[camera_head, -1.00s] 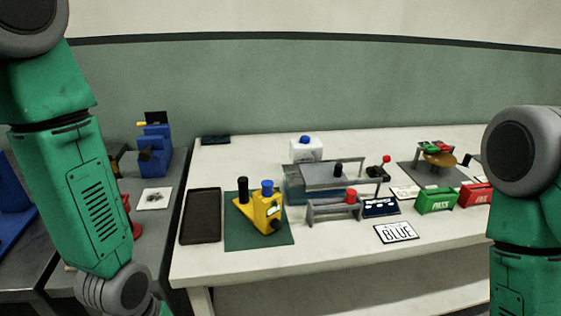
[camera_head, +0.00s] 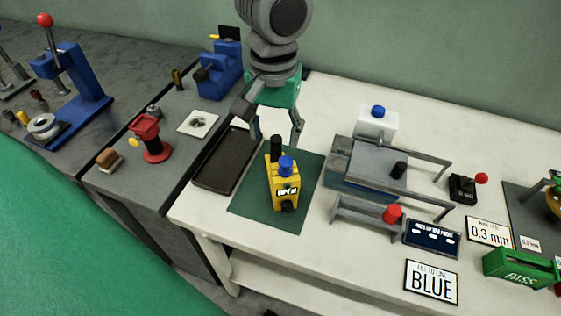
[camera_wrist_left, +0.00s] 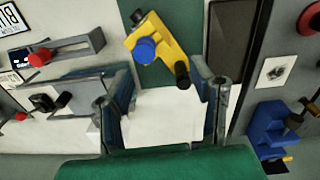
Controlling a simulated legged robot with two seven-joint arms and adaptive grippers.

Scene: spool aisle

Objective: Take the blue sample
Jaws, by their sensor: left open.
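A yellow fixture (camera_head: 283,191) with a label that seems to read OPEN stands on a dark green mat (camera_head: 250,207). A blue round-topped piece (camera_head: 286,165) sits on it beside a black post (camera_head: 276,148). I cannot tell if the blue piece is the sample. In the left wrist view the blue piece (camera_wrist_left: 145,48) shows just beyond the fingers. My left gripper (camera_head: 277,137) is open and empty, behind the yellow fixture and apart from it. It also shows in the left wrist view (camera_wrist_left: 160,72). My right gripper is out of view.
A black tray (camera_head: 226,160) lies left of the mat. A white container with a blue cap (camera_head: 376,122), a grey railed device (camera_head: 375,167) and a grey stand with a red knob (camera_head: 362,218) are to the right. A BLUE card (camera_head: 432,283) lies in front.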

